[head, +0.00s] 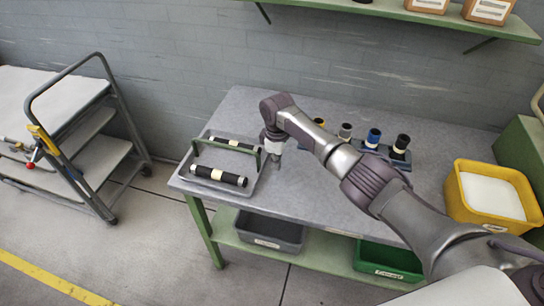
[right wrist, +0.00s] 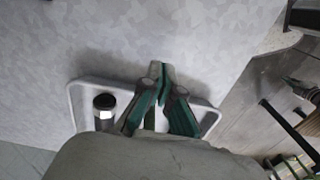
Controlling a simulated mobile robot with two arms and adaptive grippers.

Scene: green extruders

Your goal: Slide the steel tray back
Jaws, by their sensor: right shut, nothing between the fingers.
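The steel tray (head: 190,187) lies on the left end of the grey workbench (head: 240,110). It has a green handle bar (head: 225,146) across it and holds two black cylinders with pale bands, a near one (head: 219,176) and a far one (head: 234,143). My right gripper (head: 277,162) is shut and empty, pointing down beside the tray's right side. In the right wrist view its fingertips (right wrist: 160,74) are together over the tray's rim (right wrist: 88,83); I cannot tell whether they touch it. One cylinder end (right wrist: 104,102) shows there. My left gripper is not in view.
A yellow bin (head: 457,205) is at the right. A grey cart (head: 90,150) stands left of the bench. Bench surface behind the tray is clear.

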